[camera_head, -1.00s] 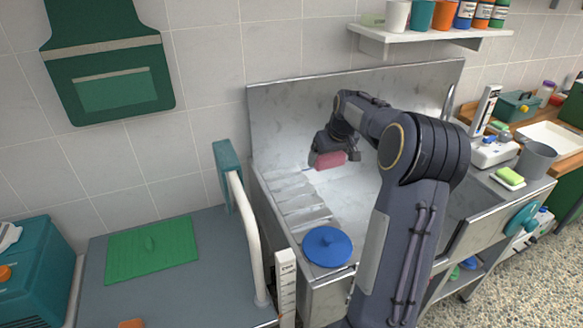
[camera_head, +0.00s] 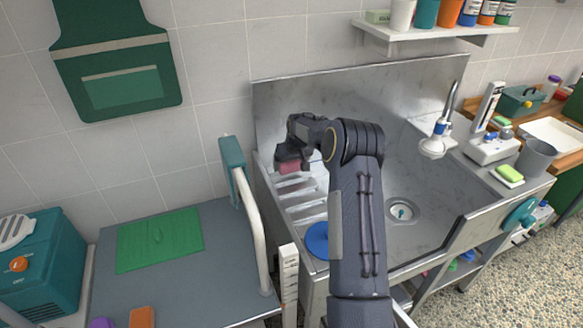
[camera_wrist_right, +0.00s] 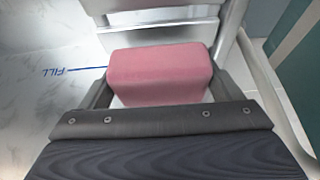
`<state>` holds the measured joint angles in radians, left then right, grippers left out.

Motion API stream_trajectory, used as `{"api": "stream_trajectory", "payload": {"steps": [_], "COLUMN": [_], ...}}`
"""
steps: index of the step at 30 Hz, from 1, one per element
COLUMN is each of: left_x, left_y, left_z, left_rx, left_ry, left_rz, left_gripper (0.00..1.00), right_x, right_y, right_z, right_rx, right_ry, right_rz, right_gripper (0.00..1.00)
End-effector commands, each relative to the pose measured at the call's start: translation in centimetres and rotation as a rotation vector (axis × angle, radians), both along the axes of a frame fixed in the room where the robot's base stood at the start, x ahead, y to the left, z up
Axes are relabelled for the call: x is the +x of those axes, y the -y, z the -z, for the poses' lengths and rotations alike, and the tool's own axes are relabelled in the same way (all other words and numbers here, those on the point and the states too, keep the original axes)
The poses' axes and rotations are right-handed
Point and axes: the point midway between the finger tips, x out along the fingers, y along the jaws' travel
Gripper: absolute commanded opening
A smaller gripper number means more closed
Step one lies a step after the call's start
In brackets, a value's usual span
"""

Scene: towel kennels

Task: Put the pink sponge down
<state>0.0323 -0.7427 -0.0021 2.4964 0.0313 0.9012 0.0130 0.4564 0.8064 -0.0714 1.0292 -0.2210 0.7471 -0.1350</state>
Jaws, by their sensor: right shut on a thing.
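The pink sponge (camera_head: 290,167) is in my right gripper (camera_head: 290,160), over the ribbed drainer at the left end of the metal sink unit. In the right wrist view the sponge (camera_wrist_right: 160,72) fills the space between the two fingers, with pale drainer ribs behind it. Whether its underside touches the ribs cannot be told. My left gripper is not in view.
A blue round lid (camera_head: 316,240) lies at the drainer's front, partly behind my right arm. The sink basin with its drain (camera_head: 402,210) is right of my arm. A white rail with a teal pad (camera_head: 233,165) stands left of the drainer. A green mat (camera_head: 160,240) lies on the grey table.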

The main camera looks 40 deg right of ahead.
Motion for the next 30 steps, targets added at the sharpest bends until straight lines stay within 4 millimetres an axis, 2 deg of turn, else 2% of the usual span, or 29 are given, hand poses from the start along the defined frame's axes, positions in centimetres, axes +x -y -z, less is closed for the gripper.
{"api": "stream_trajectory", "payload": {"steps": [3,6,15,16,19,26,30], "left_x": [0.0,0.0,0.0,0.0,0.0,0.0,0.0], "left_y": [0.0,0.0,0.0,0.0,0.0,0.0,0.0], "left_z": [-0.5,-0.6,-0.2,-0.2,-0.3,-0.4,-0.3], "left_rx": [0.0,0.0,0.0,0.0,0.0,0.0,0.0], "left_ry": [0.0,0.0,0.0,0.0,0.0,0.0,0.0], "left_rz": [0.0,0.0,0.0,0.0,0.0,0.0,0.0], "left_gripper": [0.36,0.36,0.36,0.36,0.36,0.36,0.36], "right_x": [-0.1,-0.1,-0.1,-0.1,-0.1,-0.1,-0.3], "right_y": [0.0,0.0,0.0,0.0,0.0,0.0,0.0], "right_z": [1.9,2.8,3.2,3.2,3.1,3.0,2.2], "right_rx": [0.002,0.001,0.001,0.001,0.001,0.001,0.0], "right_ry": [-0.005,-0.003,-0.002,-0.002,-0.002,-0.002,0.0], "right_rz": [0.001,0.001,0.0,0.0,0.0,0.0,0.0], "right_gripper": [0.52,0.52,0.52,0.87,1.0,1.0,1.0]}}
